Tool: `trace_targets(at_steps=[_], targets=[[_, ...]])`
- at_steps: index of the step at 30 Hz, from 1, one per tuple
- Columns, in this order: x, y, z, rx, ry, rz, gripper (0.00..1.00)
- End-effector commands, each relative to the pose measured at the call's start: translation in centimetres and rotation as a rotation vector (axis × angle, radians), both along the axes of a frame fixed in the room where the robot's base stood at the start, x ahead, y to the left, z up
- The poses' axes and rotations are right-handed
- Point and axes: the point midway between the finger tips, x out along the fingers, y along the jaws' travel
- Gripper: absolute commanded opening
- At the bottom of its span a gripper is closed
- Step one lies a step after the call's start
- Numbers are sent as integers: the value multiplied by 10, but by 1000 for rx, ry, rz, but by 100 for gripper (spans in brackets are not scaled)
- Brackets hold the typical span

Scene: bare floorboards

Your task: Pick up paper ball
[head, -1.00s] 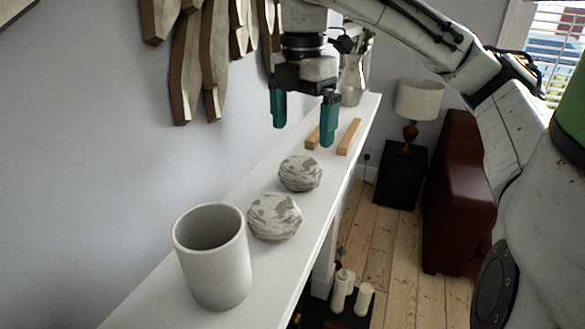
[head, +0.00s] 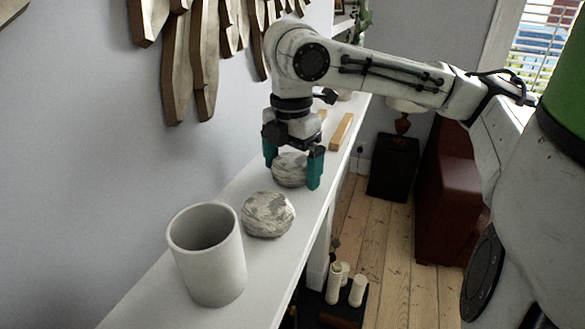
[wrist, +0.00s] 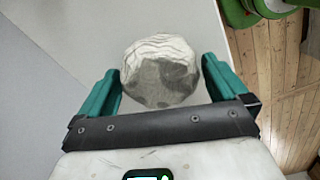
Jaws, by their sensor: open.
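Two crumpled grey-and-white paper balls are on a white mantel shelf. The farther paper ball (head: 289,171) is between the teal fingers of my gripper (head: 292,170), which point down at it. The wrist view also shows this paper ball (wrist: 161,70) between the open fingers of my gripper (wrist: 168,88), with a gap visible at its right side. The ball rests on the shelf. The nearer paper ball (head: 268,214) lies just in front of my gripper, apart from it.
A grey-white cup (head: 207,254) stands at the near end of the white shelf (head: 262,270). Wooden blocks (head: 341,131) lie behind my gripper. The wall runs along the left, and the shelf's edge drops to floorboards on the right. Candles (head: 334,284) stand below.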

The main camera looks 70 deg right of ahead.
Motion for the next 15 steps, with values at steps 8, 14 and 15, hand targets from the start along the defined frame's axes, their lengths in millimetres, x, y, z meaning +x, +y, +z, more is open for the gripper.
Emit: trace_targets(at_steps=[8,14,15], targets=[[0,0,0,0,0,0,81],[0,0,0,0,0,0,62],[0,0,0,0,1,0,58]])
